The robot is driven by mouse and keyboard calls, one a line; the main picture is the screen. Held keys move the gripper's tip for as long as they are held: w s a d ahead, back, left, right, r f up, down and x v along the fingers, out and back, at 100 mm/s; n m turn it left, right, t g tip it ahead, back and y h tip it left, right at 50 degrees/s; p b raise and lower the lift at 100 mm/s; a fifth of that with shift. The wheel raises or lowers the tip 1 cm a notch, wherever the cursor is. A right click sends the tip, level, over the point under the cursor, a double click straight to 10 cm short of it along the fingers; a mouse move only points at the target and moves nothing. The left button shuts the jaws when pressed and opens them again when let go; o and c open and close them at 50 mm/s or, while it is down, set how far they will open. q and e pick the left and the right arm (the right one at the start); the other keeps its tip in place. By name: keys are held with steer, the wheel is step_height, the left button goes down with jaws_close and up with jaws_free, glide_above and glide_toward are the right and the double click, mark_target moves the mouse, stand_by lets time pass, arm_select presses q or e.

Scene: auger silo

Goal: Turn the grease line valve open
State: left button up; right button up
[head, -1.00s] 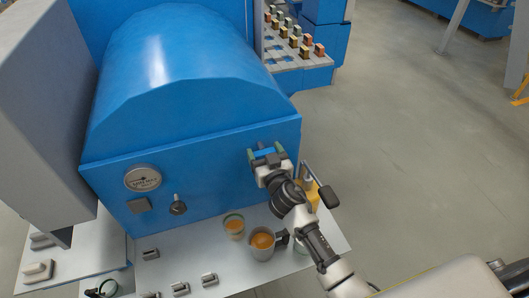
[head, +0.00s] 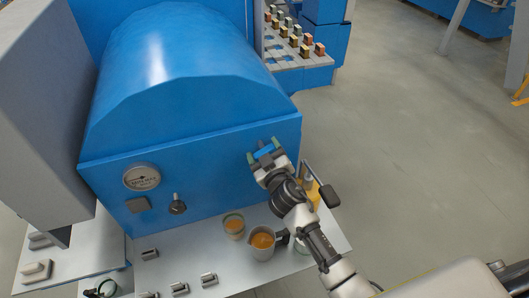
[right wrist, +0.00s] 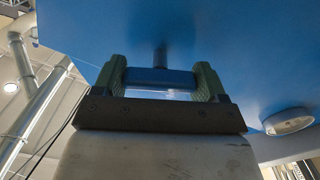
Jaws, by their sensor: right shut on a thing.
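The grease line valve has a blue bar handle (right wrist: 160,77) on a dark stem, coming out of the blue housing's front face. In the head view the handle (head: 264,153) sits near the right end of that face, tilted up to the right. My right gripper (head: 263,150) is shut on the handle, with a green fingertip at each end of it. In the right wrist view the gripper (right wrist: 160,80) spans the bar. The gripper partly hides the valve in the head view. My left gripper is not in view.
The blue housing (head: 190,90) carries a round gauge (head: 142,177) and a dark knob (head: 177,204). Below, a grey shelf (head: 215,263) holds a cup (head: 234,226) and a mug (head: 262,242) with orange-brown contents, close under my right arm. Open floor lies to the right.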

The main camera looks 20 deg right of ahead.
steer(key=n, duration=0.6)
steer(key=shift+n+b, duration=0.3)
steer(key=n, duration=0.6)
steer(key=shift+f, duration=0.1)
stand_by(0.3)
steer(key=o, duration=0.9)
steer(key=shift+s+d+b, duration=0.15)
steer(key=shift+s+b, duration=1)
steer(key=shift+s, duration=4.3)
